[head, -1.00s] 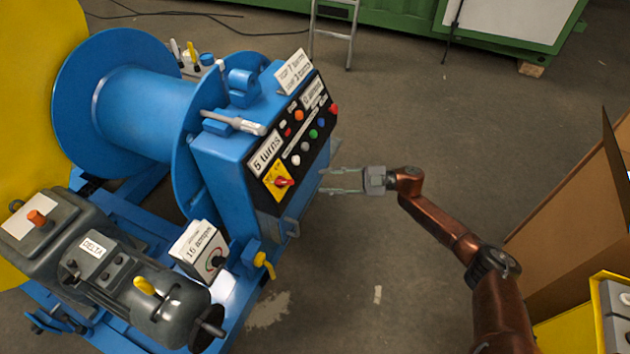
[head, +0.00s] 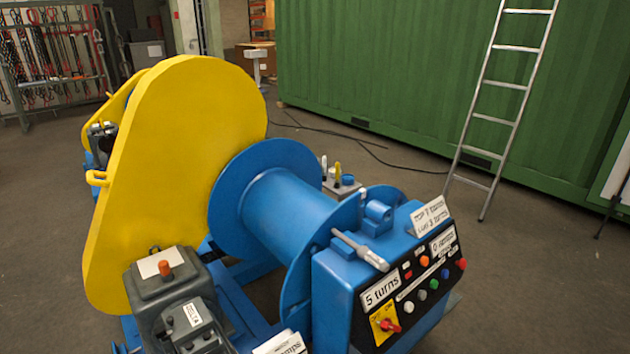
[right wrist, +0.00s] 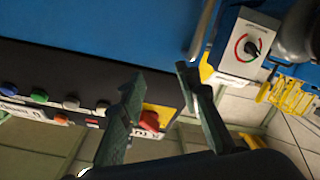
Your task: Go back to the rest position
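My right gripper (right wrist: 160,78) is open in the right wrist view, its two fingers apart with nothing held between them. Behind the fingers is the control panel (right wrist: 60,78), with a red rotary switch (right wrist: 150,121) seen beside one finger. In the head view the same panel (head: 420,287) is on the blue winch housing (head: 335,290), and the red switch (head: 391,326) is on its yellow plate. Neither of my grippers shows in the head view, and my left gripper is in no view.
The blue drum (head: 285,210) and big yellow chain guard (head: 180,165) fill the middle and left. A grey motor (head: 170,295) is in front. A ladder (head: 505,100) leans at a green container (head: 400,80). Open floor (head: 560,270) lies right. A dial box (right wrist: 243,42) shows in the wrist view.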

